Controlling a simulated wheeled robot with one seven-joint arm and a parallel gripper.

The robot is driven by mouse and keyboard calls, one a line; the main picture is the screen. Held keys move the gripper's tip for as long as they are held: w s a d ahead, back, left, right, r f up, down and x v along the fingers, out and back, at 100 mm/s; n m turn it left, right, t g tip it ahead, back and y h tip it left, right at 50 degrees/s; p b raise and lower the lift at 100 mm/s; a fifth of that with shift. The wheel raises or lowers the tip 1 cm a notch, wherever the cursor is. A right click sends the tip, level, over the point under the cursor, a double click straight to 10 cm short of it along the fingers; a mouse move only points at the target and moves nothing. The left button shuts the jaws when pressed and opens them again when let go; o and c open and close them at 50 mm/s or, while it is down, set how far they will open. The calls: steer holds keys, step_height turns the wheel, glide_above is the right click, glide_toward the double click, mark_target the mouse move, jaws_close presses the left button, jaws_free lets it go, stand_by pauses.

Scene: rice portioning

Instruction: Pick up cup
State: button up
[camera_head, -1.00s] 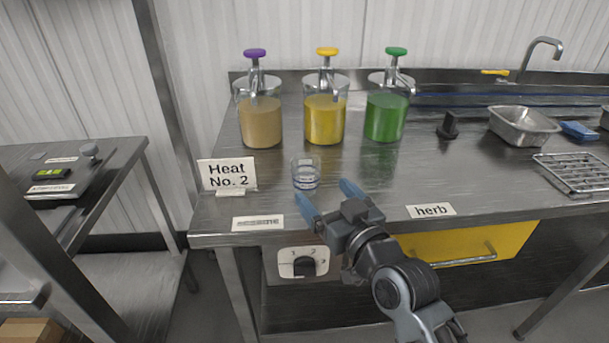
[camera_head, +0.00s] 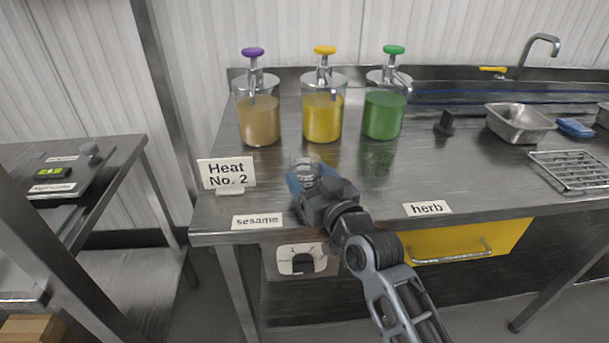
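A small clear cup (camera_head: 305,165) stands on the steel counter, in front of the pump jars. My gripper (camera_head: 304,178) is at the cup, with its blue fingers around the cup's sides. The left finger shows along the cup's left side; the right finger is largely hidden behind the gripper body. The lower part of the cup is hidden. I cannot tell whether the fingers touch the cup or have closed on it.
Pump jars of tan (camera_head: 259,120), yellow (camera_head: 323,118) and green (camera_head: 384,114) liquid stand behind the cup. A "Heat No. 2" sign (camera_head: 226,174) is close on the left. A metal pan (camera_head: 520,122) and wire rack (camera_head: 571,171) are at the right.

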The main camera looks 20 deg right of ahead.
steer(key=c, duration=0.7)
